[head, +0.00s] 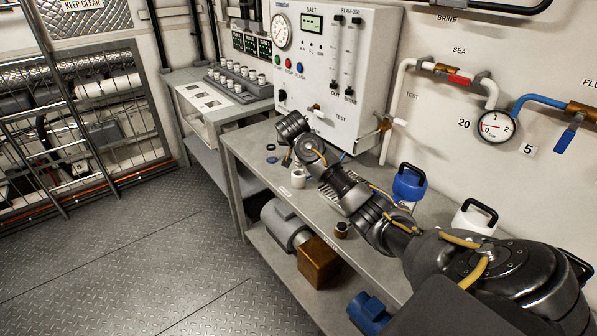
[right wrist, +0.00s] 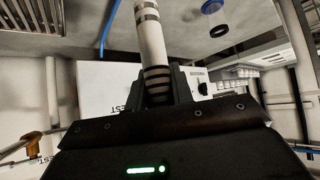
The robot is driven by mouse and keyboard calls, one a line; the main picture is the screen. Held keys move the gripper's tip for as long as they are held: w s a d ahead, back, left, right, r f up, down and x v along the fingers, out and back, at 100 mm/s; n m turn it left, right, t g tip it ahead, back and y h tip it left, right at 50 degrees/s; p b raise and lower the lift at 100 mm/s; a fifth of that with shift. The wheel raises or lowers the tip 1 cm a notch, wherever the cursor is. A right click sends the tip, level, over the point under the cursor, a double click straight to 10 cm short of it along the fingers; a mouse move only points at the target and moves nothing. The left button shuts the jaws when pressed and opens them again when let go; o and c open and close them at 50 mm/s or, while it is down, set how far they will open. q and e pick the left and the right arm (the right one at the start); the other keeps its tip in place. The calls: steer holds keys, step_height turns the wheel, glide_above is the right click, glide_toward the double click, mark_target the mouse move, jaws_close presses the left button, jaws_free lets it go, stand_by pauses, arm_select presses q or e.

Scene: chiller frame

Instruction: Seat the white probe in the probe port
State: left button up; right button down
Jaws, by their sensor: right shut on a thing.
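The white probe (right wrist: 151,45), a pale cylinder with dark bands, stands between the fingers of my right gripper (right wrist: 157,88) in the right wrist view. The gripper is shut on its banded lower part, and its far end runs out of the frame. In the head view my right gripper (head: 288,158) is over the bench, in front of the white panel (head: 345,60); the probe is hard to make out there. I cannot pick out the probe port with certainty; a small white fitting (head: 317,110) sits low on the panel, left of the word TEST. My left gripper is not in view.
A brass valve (head: 384,123) juts out right of the panel.

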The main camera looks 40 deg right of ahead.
mark_target(299, 162)
step_height(299, 162, down, 6)
steer(key=shift+f+p, duration=0.1)
steer(key=shift+p, duration=0.3)
steer(key=shift+f, duration=0.5)
steer(key=shift+f, duration=0.15)
steer(key=c, duration=1.2)
jaws_free()
